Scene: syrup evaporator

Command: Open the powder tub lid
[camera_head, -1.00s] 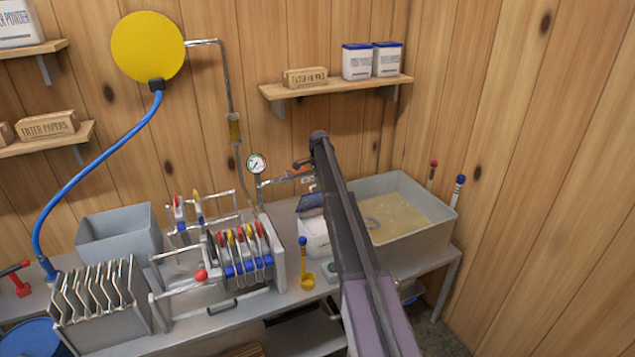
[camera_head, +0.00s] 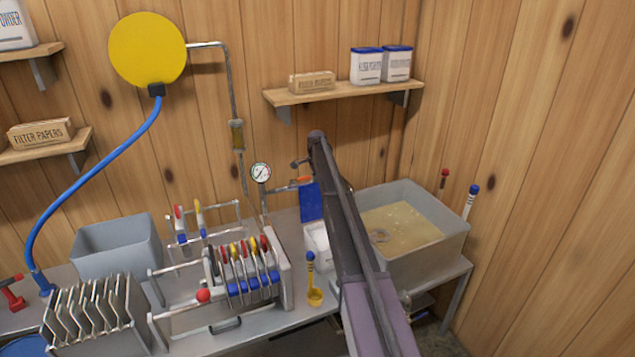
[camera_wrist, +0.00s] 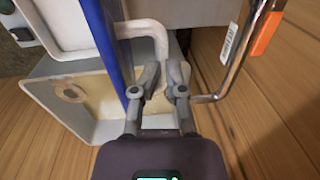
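The white powder tub (camera_head: 317,243) stands on the bench, partly hidden behind my arm. Its blue lid (camera_head: 310,202) stands up steeply at the tub's back, and white powder shows inside. In the wrist view the lid (camera_wrist: 112,60) is seen nearly edge-on, just left of my gripper (camera_wrist: 166,76). The two fingers are apart with a narrow gap between them. The left finger is close beside the lid; I cannot tell whether it touches. A white curved bar ends behind the fingertips. In the head view my arm hides the fingers.
A grey basin (camera_head: 437,262) of tan material stands right of the tub. A yellow scoop (camera_head: 315,296) stands in front. The filter press (camera_head: 240,270) is to the left. A gauge (camera_head: 260,173) and pipe are behind, and a shelf (camera_head: 340,91) is above.

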